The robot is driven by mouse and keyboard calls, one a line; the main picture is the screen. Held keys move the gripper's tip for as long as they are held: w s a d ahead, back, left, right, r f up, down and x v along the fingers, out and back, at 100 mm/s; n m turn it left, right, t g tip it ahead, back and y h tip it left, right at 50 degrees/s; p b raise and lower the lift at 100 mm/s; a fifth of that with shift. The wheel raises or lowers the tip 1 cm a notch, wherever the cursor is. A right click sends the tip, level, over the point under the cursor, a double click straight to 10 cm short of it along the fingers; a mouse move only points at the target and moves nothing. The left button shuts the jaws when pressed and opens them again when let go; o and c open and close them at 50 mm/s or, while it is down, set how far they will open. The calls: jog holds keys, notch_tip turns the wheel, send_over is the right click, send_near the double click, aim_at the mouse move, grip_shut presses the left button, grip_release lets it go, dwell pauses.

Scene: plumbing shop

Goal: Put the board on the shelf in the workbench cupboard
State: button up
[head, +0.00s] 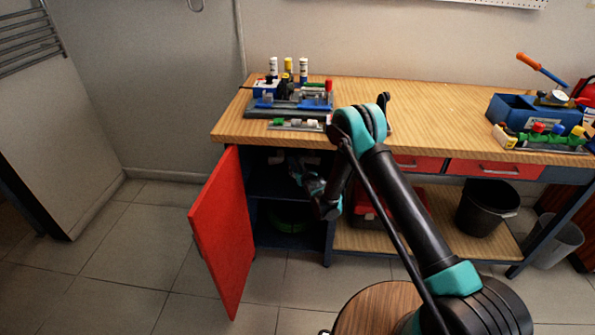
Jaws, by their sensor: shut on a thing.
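The workbench cupboard (262,215) stands open under the left end of the bench, with its red door (222,232) swung out to the left. A dark shelf (268,190) crosses its inside. My arm reaches into the upper compartment, above the shelf. My gripper (292,160) is in there in shadow, shut on what seems to be the board (277,159), of which only small pale bits show. Most of the board is hidden by the dark and by my arm. I cannot tell whether it touches the shelf.
A green coil (288,220) lies in the cupboard's lower compartment. A rack with fittings (298,103) and a strip with fittings (296,125) lie on the bench above. A blue toolbox (522,112) is at right. A black bucket (487,208) and a round stool (375,307) stand nearby.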

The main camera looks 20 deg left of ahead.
notch_tip(320, 180, down, 9)
jog(key=shift+r, duration=0.15)
jog(key=o, duration=1.4)
jog(key=shift+o, duration=0.2)
